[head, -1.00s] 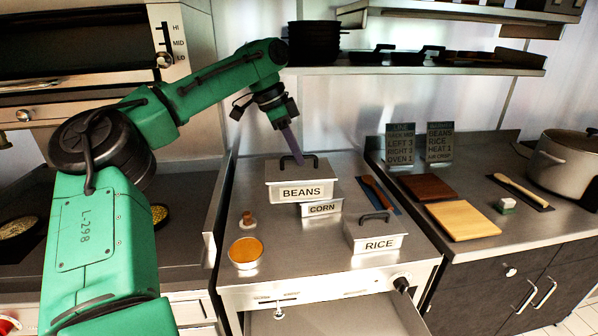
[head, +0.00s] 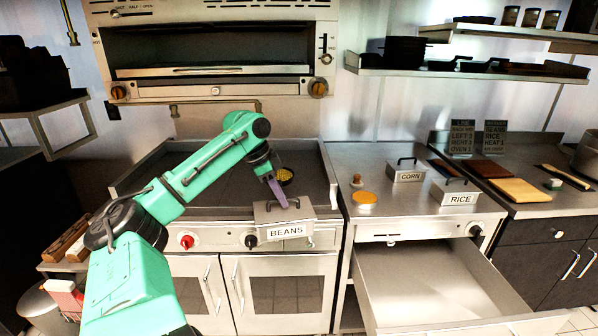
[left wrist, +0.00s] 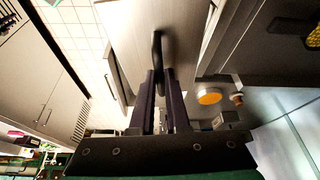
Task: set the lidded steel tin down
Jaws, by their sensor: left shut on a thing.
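The lidded steel tin marked BEANS (head: 286,231) hangs from my left gripper (head: 281,202) in the head view. It is level, over or just in front of the range's front edge; its exact height is hard to tell. In the left wrist view the two dark fingers (left wrist: 158,85) are shut on the tin's black lid handle (left wrist: 157,52). Two more lidded steel tins, CORN (head: 407,171) and RICE (head: 455,193), stand on the steel counter to the right. My right gripper is not in view.
A steel drawer (head: 430,283) stands open below the counter (head: 405,213). An orange-filled bowl (head: 365,198) and a small brown-topped item (head: 356,181) sit on the counter's left part. A pan with yellow food (head: 286,175) is on the range top behind the tin.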

